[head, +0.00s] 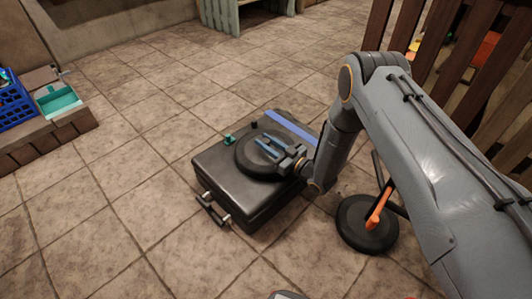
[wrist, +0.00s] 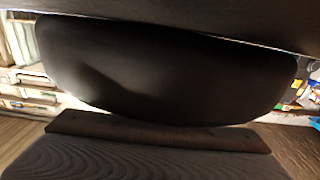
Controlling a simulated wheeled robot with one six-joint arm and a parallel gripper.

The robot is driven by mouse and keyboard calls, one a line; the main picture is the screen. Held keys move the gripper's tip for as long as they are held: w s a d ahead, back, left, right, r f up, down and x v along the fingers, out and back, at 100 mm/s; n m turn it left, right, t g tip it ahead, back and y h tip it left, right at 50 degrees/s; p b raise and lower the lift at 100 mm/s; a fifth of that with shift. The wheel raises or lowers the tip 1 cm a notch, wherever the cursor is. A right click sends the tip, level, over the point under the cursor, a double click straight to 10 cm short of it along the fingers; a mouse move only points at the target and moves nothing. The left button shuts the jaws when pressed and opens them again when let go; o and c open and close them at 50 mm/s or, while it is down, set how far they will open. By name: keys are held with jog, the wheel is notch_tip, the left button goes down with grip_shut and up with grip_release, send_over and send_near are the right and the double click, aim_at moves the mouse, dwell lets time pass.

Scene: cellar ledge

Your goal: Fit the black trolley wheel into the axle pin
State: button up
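A black, disc-shaped wheel (head: 245,163) lies flat over the top of a dark case (head: 215,175) in the head view. My gripper (head: 266,147) reaches in from the right, and its two blue-grey fingers lie over the middle of this wheel with a narrow gap between them. Whether they hold a part of it is not clear. In the wrist view a dark rounded shape (wrist: 170,75), probably the wheel, fills the middle above a ridged grey surface. I cannot make out an axle pin.
The case has a handle (head: 211,209) at its front left and a blue strip (head: 292,126) along its back. A small teal piece (head: 229,139) sits by the wheel. A blue crate (head: 14,106) and a teal tray (head: 58,101) are at left. The tiled floor left and front is clear.

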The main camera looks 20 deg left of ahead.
grip_shut()
jog(key=shift+r, duration=0.1)
